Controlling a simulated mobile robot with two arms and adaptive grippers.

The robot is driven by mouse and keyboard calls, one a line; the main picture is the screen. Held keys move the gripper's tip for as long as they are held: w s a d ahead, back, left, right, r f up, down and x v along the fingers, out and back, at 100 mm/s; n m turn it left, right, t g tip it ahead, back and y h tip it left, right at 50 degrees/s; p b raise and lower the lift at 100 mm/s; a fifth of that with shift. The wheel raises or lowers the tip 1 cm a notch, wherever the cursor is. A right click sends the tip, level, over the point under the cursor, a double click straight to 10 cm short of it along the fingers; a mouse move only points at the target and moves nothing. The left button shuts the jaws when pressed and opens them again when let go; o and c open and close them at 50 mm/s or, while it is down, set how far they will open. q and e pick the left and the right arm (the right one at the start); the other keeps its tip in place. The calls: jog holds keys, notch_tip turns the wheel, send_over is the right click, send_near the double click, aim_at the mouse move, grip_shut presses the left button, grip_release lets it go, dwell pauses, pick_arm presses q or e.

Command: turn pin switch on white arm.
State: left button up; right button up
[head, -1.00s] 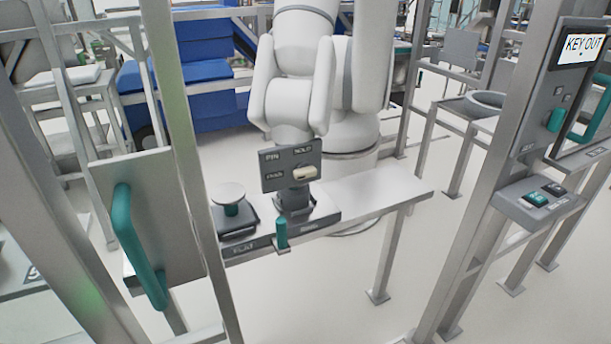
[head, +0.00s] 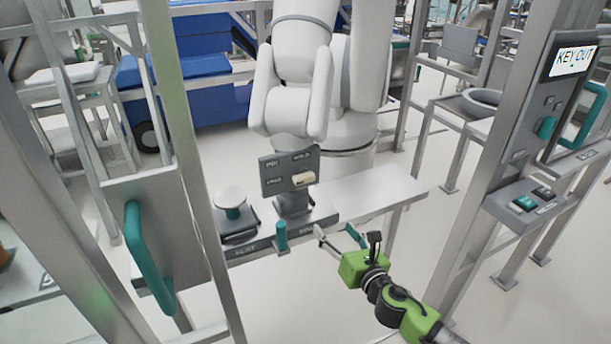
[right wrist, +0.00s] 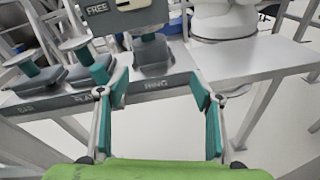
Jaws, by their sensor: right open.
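The white arm (head: 300,60) stands behind a steel bench. On its end is a dark grey panel (head: 272,178) with small lettering and a cream pin switch (head: 303,180) that lies roughly sideways. My right gripper (head: 336,235), green with teal fingers, is open and empty. It is in front of the bench, below and to the right of the switch, apart from it. In the right wrist view my open fingers (right wrist: 158,95) frame the bench's front edge. The panel's lower part (right wrist: 145,18), with the word FREE, shows at the top there. My left gripper is not in view.
The bench (head: 370,190) carries a round-topped stand (head: 231,205) and a teal peg (head: 281,236). A steel post (head: 190,150) and a panel with a teal handle (head: 145,250) stand at the left. A KEY OUT console (head: 570,60) stands at the right.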

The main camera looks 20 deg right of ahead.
aim_at(306, 182)
notch_tip(306, 182, up, 8)
jog(key=a+n+t, duration=0.2)
jog(key=n, duration=0.1)
jog(key=shift+y, duration=0.4)
jog(key=w, duration=0.4)
jog(key=w+p, duration=0.1)
jog(key=w, duration=0.9)
jog(key=shift+w+a+f, duration=0.1)
jog(key=shift+a+f, duration=0.05)
jog(key=shift+a, duration=0.2)
jog(key=c, duration=1.1)
